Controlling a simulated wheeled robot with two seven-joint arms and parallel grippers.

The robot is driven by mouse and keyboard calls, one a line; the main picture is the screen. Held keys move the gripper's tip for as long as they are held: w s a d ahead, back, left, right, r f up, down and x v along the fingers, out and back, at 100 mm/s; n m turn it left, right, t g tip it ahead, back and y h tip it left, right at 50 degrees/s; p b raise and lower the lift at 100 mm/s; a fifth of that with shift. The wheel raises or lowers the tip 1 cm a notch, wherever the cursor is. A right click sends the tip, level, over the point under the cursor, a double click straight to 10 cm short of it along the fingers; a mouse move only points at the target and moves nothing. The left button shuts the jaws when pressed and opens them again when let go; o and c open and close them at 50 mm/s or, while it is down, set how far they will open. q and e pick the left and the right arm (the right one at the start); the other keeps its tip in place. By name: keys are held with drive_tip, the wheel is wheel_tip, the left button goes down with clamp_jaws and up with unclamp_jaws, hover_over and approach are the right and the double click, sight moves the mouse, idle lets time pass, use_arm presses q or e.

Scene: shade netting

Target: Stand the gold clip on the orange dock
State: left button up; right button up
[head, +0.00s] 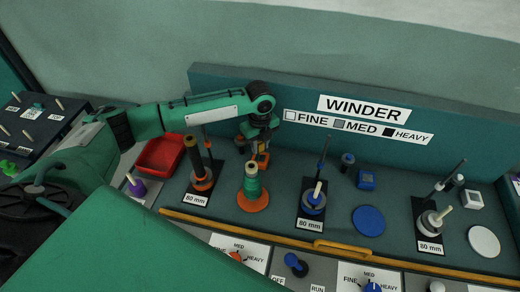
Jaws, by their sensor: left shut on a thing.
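My left gripper (259,143) reaches in from the left and points down at the back of the bench, in front of the teal backboard. It is shut on a small pale-gold piece, apparently the gold clip (256,147), which is mostly hidden by the fingers. The orange dock (263,158), a small block, sits directly beneath the fingertips. I cannot tell whether the clip touches the dock. My right gripper is not in view.
A green-wound cone on an orange disc (253,201) stands just in front. An orange-based spindle (202,178) and red tray (160,154) are to the left. A blue block (367,181) and blue-based spindle (314,199) are to the right. A yellow rail (345,249) runs along the front.

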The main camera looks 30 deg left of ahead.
sight(260, 151)
use_arm(q)
drive_tip(key=shift+f, duration=1.6)
drive_tip(key=o, duration=1)
drive_tip(key=shift+f, duration=0.1)
drive_tip(key=shift+c, duration=0.2)
wheel_tip(260, 151, up, 12)
drive_tip(key=shift+r+b, duration=0.15)
drive_tip(key=shift+b, duration=0.65)
